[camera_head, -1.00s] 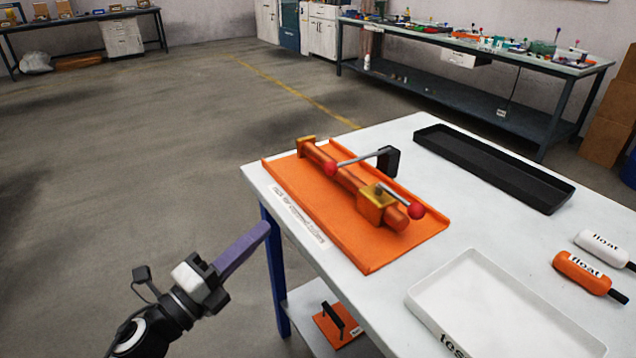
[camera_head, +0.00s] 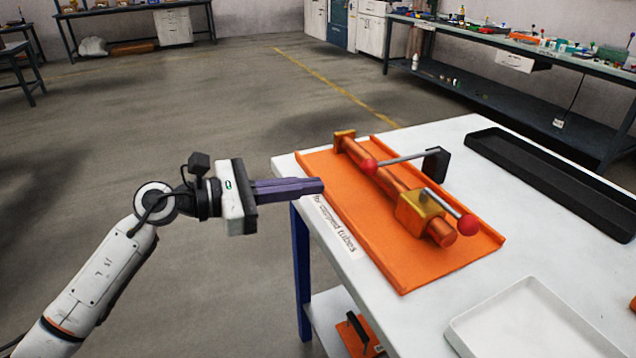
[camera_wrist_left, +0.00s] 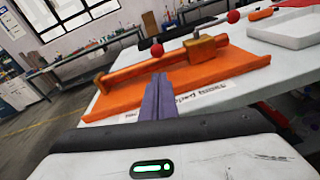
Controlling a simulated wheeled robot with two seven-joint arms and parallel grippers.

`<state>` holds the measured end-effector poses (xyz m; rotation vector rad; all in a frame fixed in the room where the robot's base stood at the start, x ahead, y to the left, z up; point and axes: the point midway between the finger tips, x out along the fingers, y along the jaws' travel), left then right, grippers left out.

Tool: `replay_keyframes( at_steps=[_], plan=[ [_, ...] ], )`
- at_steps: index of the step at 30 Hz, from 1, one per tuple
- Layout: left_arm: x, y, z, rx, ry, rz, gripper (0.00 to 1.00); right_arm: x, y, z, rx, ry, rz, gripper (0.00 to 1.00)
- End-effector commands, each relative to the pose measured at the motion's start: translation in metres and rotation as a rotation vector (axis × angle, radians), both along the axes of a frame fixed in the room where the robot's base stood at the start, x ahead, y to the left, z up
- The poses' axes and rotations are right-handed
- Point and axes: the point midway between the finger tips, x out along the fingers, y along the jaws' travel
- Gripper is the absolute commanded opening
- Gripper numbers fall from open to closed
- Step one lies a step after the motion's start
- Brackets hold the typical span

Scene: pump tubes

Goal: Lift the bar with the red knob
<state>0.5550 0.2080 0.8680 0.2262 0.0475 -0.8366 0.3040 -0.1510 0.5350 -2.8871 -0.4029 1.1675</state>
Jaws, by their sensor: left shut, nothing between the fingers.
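A grey bar (camera_head: 410,157) with a red knob (camera_head: 369,166) on its near-left end runs to a black block at the back of an orange tray (camera_head: 375,240). A second, shorter bar (camera_head: 443,202) with a red knob (camera_head: 468,225) slants over the brass block (camera_head: 420,212). A copper-coloured tube (camera_head: 380,178) lies along the tray, through the brass block. My left gripper (camera_head: 320,187) has long purple fingers, shut and empty, at the tray's left edge. In the left wrist view the fingers (camera_wrist_left: 158,80) point toward the tube and a red knob (camera_wrist_left: 157,50). My right gripper is not in view.
The white table (camera_head: 468,128) holds a long black tray (camera_head: 555,180) at the back right and a white tray (camera_head: 530,325) at the front right. A printed label lies along the orange tray's left side. A lower shelf holds another orange item.

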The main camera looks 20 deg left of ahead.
Motion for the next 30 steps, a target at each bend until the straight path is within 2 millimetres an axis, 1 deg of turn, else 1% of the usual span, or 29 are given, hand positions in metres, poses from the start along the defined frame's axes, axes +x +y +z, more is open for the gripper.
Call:
replay_keyframes(
  at_steps=[1, 6, 9, 13, 19, 30],
  plan=[
    [0.006, -0.007, 0.001, -0.004, -0.002, -0.003, 0.00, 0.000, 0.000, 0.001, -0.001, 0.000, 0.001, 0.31],
    [0.028, -0.031, -0.003, -0.006, 0.000, -0.001, 0.00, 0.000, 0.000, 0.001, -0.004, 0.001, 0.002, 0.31],
    [0.039, -0.043, -0.006, -0.006, 0.001, -0.001, 0.00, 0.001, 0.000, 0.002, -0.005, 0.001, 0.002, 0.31],
    [0.050, -0.055, -0.009, -0.005, 0.001, -0.001, 0.00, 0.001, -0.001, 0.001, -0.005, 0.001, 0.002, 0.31],
    [0.056, -0.061, -0.011, -0.002, 0.001, 0.000, 0.00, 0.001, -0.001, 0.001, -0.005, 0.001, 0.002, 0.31],
    [0.056, -0.060, -0.009, -0.001, 0.001, 0.001, 0.00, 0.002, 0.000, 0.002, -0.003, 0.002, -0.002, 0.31]
  ],
)
